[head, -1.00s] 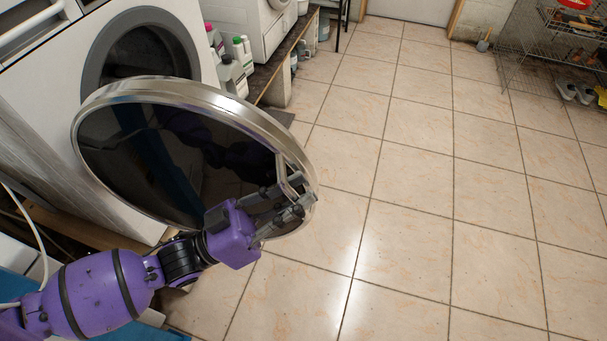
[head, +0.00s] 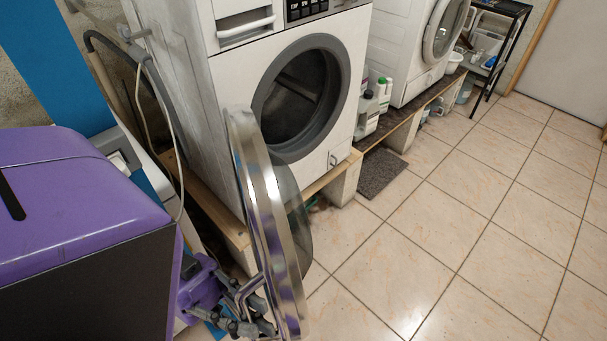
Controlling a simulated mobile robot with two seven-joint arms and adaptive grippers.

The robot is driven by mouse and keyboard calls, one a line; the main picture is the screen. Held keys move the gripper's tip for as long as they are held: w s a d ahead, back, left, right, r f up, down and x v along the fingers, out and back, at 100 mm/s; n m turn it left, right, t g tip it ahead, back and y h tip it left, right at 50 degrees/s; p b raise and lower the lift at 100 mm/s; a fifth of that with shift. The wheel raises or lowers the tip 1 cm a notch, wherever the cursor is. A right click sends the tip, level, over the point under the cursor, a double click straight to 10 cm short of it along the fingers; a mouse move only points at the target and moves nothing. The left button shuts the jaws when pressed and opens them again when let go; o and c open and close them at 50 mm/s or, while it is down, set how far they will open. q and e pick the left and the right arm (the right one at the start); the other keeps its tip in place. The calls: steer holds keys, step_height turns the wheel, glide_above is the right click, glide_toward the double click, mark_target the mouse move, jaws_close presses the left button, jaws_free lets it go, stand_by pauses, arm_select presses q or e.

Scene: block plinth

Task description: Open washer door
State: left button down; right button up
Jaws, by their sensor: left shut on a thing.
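The white washer (head: 226,125) stands on a low wooden and block plinth. Its round grey-rimmed opening (head: 304,98) is uncovered, with the dark drum inside. The washer door (head: 264,215), a round silver-rimmed disc with dark glass, is swung wide open and seen nearly edge-on in front of the opening. My left gripper (head: 249,305) is shut on the door's handle (head: 250,286) at the lower part of the door. My purple arm fills the lower left. My right gripper is not in view.
A second white machine (head: 405,45) stands further right, with bottles (head: 372,103) between the two. A dark mat (head: 381,173) lies on the floor by the plinth. A black shelf rack (head: 497,45) stands at the back. The tiled floor (head: 480,225) at right is clear.

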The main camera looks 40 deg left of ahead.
arm_select(q)
steer(key=s+a, duration=0.2)
steer(key=shift+s+a+f+p, duration=0.2)
steer(key=shift+s+a+p, duration=0.15)
steer(key=shift+a, duration=0.05)
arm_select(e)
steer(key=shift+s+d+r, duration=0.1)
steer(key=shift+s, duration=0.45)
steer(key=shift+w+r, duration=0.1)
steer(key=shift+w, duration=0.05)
arm_select(q)
steer(key=c, duration=2.1)
jaws_free()
steer(key=shift+o, duration=0.4)
steer(key=shift+r, duration=0.1)
steer(key=v, duration=1.2)
